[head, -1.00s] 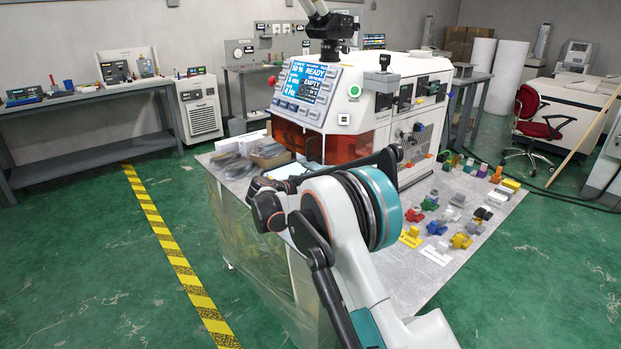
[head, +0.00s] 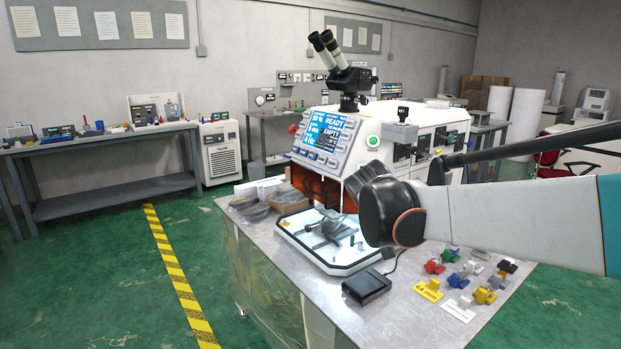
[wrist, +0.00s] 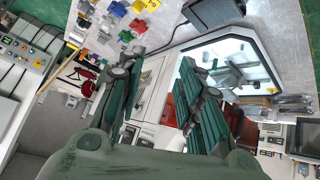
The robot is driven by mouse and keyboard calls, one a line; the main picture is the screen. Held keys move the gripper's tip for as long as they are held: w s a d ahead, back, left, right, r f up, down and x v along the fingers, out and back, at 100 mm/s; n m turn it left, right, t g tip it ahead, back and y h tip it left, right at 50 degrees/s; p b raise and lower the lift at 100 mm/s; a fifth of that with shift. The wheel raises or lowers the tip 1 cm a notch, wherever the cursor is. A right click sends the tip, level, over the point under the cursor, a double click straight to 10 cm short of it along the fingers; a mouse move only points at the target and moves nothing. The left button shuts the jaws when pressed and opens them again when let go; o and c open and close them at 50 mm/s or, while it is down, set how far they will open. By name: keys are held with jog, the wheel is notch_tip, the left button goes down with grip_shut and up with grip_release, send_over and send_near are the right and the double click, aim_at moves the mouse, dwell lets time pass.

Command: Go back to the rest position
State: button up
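My gripper (wrist: 158,70) shows in the wrist view with its two green-padded fingers spread apart. It is open, with nothing between the fingers. In the head view my arm reaches in from the right edge, and the dark wrist joint hangs in front of the machine and above the metal table (head: 405,300). The gripper's fingers are hard to make out there, largely hidden by the wrist. The machine (head: 440,122) stands on the table, its screen (head: 324,130) reading READY.
A white lit tray (head: 348,268) with grey pieces lies on the table; it also shows in the wrist view (wrist: 262,42). A black box (head: 367,287) sits before it. Several coloured parts (head: 434,266) lie at right, by a yellow label (head: 428,291).

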jog(key=s+f+n+y, duration=0.2)
jog(key=s+f, duration=0.1)
jog(key=s, duration=1.2)
jog(key=s+f+n+y, duration=0.2)
jog(key=s+f, duration=0.1)
jog(key=s, duration=1.2)
jog(key=shift+s+d+y, duration=0.2)
jog(key=shift+s+y, duration=0.1)
jog(key=shift+y, duration=0.1)
